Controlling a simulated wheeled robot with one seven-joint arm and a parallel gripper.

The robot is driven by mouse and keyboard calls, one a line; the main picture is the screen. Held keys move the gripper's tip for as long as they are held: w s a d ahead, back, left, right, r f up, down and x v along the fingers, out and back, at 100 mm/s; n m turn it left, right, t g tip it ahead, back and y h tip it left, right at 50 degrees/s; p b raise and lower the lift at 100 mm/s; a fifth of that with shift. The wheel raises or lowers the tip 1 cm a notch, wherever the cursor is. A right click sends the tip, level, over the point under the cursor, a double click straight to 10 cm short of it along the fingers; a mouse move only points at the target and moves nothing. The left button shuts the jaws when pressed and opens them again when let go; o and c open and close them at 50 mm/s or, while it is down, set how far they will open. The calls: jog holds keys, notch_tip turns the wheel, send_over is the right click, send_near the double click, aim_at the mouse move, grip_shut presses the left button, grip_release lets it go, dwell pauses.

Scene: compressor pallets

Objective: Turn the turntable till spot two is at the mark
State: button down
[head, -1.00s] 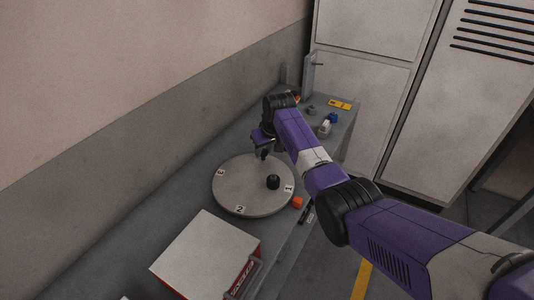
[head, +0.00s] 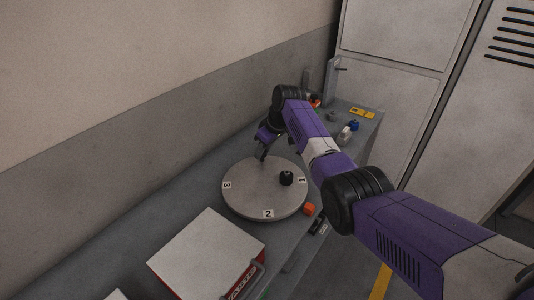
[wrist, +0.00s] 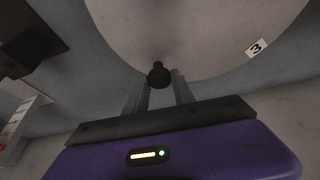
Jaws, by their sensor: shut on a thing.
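The turntable (head: 248,195) is a round grey disc on the bench. White labels show spot 2 (head: 268,213) at its near edge, spot 3 (head: 227,184) at its left edge and spot 1 (head: 302,181) at its right edge. A black knobbed object (head: 286,178) stands on the disc near spot 1. My gripper (head: 263,157) is at the far rim, shut on a dark knob (wrist: 158,75), which shows between the fingers in the wrist view. Spot 3 also shows in the wrist view (wrist: 257,48). I cannot make out the mark for certain.
An orange block (head: 309,209) lies beside the disc's near right edge. A white-topped red box (head: 207,252) stands in front of the disc. Blue and white parts (head: 348,131) and a yellow piece (head: 362,113) lie at the bench's far end. A wall runs along the left.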

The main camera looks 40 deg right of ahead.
aim_at(234, 170)
jog(key=shift+w+a+f+n+y+b, duration=0.1)
jog(key=shift+w+a+n+y+b, duration=0.2)
jog(key=shift+a+n+b, duration=0.35)
jog(key=shift+w+a+f+n+y+b, duration=0.1)
jog(key=shift+w+a+n+y+b, duration=0.25)
jog(key=shift+n+b, duration=0.3)
jog(key=a+n+b, duration=0.2)
jog(key=b, duration=0.1)
jog(key=shift+w+a+g, duration=0.1)
jog(key=shift+w+g, duration=0.1)
jog(key=shift+g, duration=0.1)
jog(key=a+n+y+b, duration=0.1)
jog(key=a+n+b, duration=0.1)
jog(key=n+b, duration=0.1)
jog(key=shift+w+a+g+b, duration=0.1)
jog(key=shift+a+g+b, duration=0.25)
jog(key=shift+b, duration=0.2)
jog(key=shift+s+a+r+n+g+y+b, duration=0.1)
jog(key=shift+a+n+g+y+b, duration=0.1)
jog(key=shift+a+n+b, duration=0.3)
jog(key=shift+s+a+r+n+g+y+b, duration=0.15)
jog(key=shift+a+n+b, duration=0.15)
jog(key=shift+n+b, duration=0.25)
jog(key=shift+a+f, duration=0.1)
jog(key=c, duration=1.1)
grip_release()
